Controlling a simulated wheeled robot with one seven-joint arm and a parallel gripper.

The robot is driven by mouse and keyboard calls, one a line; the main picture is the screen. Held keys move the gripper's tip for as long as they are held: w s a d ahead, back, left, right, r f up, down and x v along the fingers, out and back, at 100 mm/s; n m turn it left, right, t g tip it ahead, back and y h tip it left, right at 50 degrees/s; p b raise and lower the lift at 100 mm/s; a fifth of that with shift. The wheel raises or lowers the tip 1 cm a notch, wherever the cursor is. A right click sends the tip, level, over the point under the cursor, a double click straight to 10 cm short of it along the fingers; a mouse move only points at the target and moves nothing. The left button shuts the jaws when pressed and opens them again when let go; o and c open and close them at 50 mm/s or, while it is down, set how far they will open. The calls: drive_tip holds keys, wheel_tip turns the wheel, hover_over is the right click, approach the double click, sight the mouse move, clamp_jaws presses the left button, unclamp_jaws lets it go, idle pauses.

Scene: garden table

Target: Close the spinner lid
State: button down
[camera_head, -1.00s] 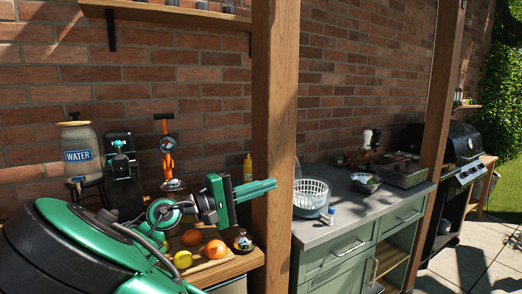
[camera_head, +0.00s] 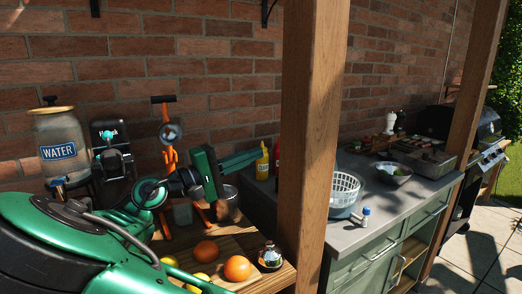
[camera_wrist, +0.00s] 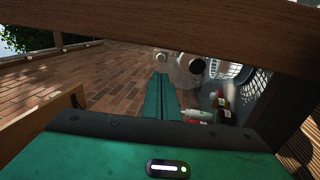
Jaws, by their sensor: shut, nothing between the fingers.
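The spinner (camera_head: 345,194), a white slatted basket in a grey bowl, stands on the grey counter just right of the wooden post in the head view. Its basket is open at the top. A thin pale curved edge, possibly the raised lid (camera_head: 336,167), shows at its left rear; the post hides most of it. My gripper (camera_head: 256,157) is shut and empty, its green fingers pointing right, left of the post and apart from the spinner. In the wrist view, the shut fingers (camera_wrist: 160,78) point up the picture, with a white slatted part at right.
The wooden post (camera_head: 313,150) stands between my gripper and the spinner in the head view. A yellow bottle (camera_head: 262,163) is close by the fingertips. An orange-framed press (camera_head: 167,150), a water jar (camera_head: 57,145) and oranges (camera_head: 237,268) are at left. A small white bottle (camera_head: 366,216) stands before the spinner.

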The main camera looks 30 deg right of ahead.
drive_tip(key=d+r, duration=0.2)
drive_tip(key=d, duration=1.1)
drive_tip(key=shift+w, duration=0.25)
drive_tip(key=shift+r, duration=0.15)
